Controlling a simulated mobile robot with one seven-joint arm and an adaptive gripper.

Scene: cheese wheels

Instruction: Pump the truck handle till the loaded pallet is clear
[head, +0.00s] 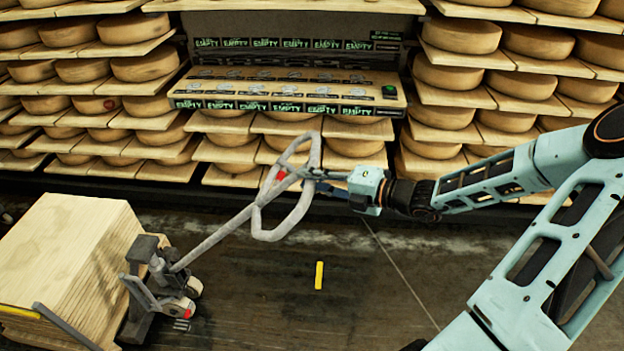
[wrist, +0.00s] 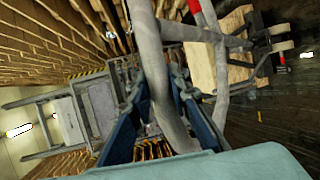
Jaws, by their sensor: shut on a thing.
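The pallet truck (head: 158,285) stands at the lower left in the head view. Its grey handle (head: 232,226) slopes up and right to a loop grip with a small red part. My gripper (head: 318,176) is shut on the upper right side of the loop. In the wrist view the grey handle bar (wrist: 150,75) passes between the dark blue fingers of my gripper (wrist: 155,112). A stack of pale boards (head: 62,250) is on the truck at the left edge. The truck's forks and the gap under the load are hidden or too small to judge.
Shelves of cheese wheels (head: 445,72) line the back wall. A wooden ledge with several "EMPTY" labels (head: 285,90) juts out above the handle. A yellow strip (head: 319,275) lies on the dark floor. The floor right of the truck is otherwise clear.

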